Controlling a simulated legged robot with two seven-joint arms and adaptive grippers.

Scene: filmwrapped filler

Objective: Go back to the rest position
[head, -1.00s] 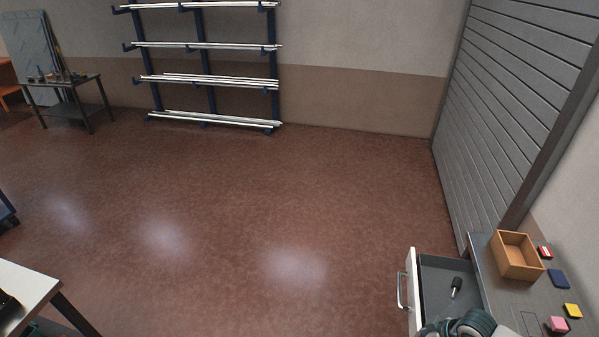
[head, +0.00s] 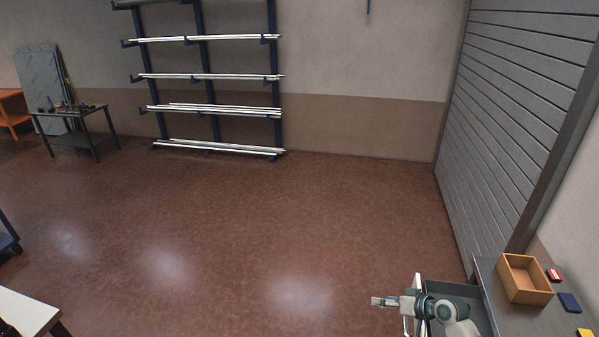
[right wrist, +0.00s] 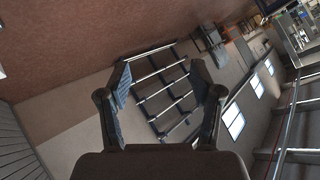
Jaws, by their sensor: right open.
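My right gripper (head: 384,301) is at the lower right of the head view, in front of the open drawer (head: 462,292) of a grey bench. In the right wrist view its two fingers (right wrist: 162,95) are spread apart with nothing between them. The arm hides much of the drawer's inside and its white front. My left gripper is not seen in any view.
An open wooden box (head: 525,280) stands on the grey bench, with a red item (head: 554,275) and a dark blue item (head: 569,303) beside it. A rack (head: 205,80) with pale bars stands at the far wall. The middle floor is clear.

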